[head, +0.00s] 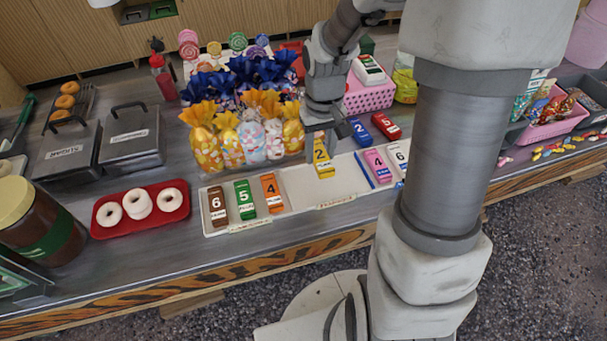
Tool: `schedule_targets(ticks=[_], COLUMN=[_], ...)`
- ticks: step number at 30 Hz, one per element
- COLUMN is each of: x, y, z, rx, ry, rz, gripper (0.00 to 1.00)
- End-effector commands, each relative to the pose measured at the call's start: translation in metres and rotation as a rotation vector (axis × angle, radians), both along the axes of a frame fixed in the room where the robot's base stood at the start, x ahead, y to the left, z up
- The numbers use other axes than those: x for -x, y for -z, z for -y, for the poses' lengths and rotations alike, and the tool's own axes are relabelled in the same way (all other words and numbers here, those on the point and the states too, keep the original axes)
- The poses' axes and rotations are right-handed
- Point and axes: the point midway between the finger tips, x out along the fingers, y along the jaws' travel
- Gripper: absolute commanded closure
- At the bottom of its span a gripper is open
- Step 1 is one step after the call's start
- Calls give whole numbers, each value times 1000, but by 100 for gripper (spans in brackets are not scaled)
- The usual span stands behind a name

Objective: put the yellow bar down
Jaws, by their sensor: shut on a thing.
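The yellow bar (322,160), marked with a 2, is upright beneath my gripper (320,135), which is shut on its upper end. It is over or on the empty right part of a long white tray (330,190). I cannot tell whether its lower end touches the tray. In the left part of the tray lie a brown bar (218,206) marked 6, a green bar (244,200) marked 5 and an orange bar (272,193) marked 4, side by side.
Right of the tray lie a blue bar (362,132), a red bar (386,126) and a pink bar (377,166). My arm partly hides a white bar (399,157). Wrapped sweet bags (252,140) stand close behind the tray. A red tray (141,208) of doughnuts is at left.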

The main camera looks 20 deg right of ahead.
Motion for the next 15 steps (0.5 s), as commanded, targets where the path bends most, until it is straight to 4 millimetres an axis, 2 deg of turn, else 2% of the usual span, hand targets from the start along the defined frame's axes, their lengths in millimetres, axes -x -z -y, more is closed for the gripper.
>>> schedule_targets(ticks=[1,6,11,15], x=[0,-1,-1,0], y=[8,22,29,46], z=[-12,-36,-43,-43], rx=[0,0,1,0], ry=[-7,-3,-1,0], rz=[-1,0,0,-3], gripper=[100,100,100,100])
